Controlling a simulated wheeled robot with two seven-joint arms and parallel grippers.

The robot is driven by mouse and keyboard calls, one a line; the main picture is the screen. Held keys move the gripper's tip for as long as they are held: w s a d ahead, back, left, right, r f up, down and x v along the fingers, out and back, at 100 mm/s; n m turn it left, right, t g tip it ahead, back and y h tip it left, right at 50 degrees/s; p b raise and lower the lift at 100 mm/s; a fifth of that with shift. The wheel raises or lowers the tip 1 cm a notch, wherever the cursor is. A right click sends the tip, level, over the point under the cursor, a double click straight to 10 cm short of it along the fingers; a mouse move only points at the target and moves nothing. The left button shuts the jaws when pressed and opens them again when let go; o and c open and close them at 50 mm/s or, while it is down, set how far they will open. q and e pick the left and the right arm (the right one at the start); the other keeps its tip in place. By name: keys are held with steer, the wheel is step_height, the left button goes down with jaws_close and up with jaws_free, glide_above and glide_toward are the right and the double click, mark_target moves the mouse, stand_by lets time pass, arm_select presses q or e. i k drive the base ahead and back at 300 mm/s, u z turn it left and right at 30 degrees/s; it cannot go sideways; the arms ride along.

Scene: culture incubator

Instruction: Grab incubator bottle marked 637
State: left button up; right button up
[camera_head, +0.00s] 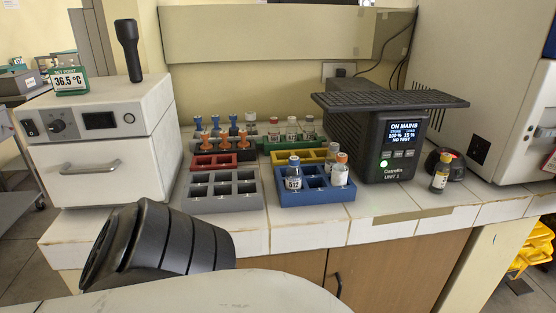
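The white incubator (105,140) stands at the left with its front door shut. No label that I can clearly read as 637 is in view. A clear bottle with a dark cap (293,174) stands in the front blue rack (315,197); its label looks like 012 or similar. A bottle with an orange cap (340,170) and another bottle (330,153) stand in or just behind the same rack. Several red-capped labelled bottles (292,130) stand in the green rack (312,143) behind; their numbers are too small to read. Neither of my grippers shows.
Grey (222,201) and red (213,162) racks stand left of the blue one, with blue and orange-topped items behind. A yellow rack (283,157) is behind it. A black power unit (385,140) and a small dark bottle (441,172) stand right. The counter front is clear.

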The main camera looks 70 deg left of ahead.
mark_target(339, 173)
steer(key=k, duration=0.4)
steer(key=u, duration=0.95)
